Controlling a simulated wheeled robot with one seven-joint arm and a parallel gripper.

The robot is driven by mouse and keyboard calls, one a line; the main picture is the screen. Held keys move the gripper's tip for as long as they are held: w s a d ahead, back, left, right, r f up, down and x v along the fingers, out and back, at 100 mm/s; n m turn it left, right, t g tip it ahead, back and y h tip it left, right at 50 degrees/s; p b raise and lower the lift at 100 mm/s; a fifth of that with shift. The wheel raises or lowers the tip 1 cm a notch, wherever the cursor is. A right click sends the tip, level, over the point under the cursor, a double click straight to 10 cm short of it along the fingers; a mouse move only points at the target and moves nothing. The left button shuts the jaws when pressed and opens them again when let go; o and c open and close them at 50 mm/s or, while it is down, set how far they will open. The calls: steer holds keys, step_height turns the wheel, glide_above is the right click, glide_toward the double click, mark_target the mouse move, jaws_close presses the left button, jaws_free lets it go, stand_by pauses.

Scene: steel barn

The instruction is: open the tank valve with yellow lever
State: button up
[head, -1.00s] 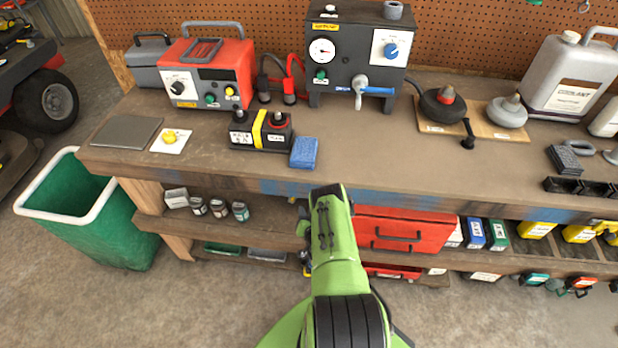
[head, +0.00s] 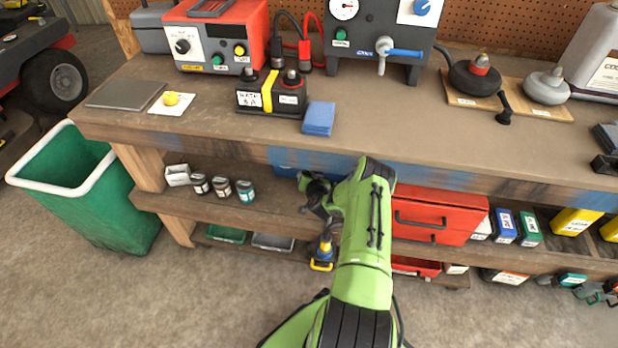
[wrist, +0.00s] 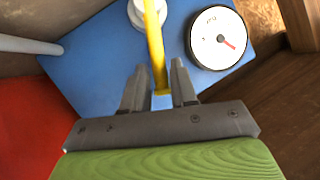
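In the wrist view a blue tank face (wrist: 90,70) fills the middle. A yellow lever (wrist: 155,45) runs down from a round white hub (wrist: 137,12) on it. A white gauge with a red needle (wrist: 218,38) is right of the lever. My gripper (wrist: 160,88) is open, one finger on each side of the lever's lower end, with gaps visible. Whether either finger touches it I cannot tell. In the head view my arm reaches under the bench top, and the fingertips and yellow lever cannot be made out.
The bench top (head: 420,140) overhangs the shelf. A red drawer box (head: 450,212) stands right of my arm, small jars (head: 222,190) to the left. On the bench, a black gauge box has a blue lever (head: 405,54). A green bin (head: 75,200) stands at left.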

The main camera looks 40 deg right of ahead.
steer(key=shift+b+x, duration=0.4)
steer(key=shift+x, duration=0.65)
jaws_close()
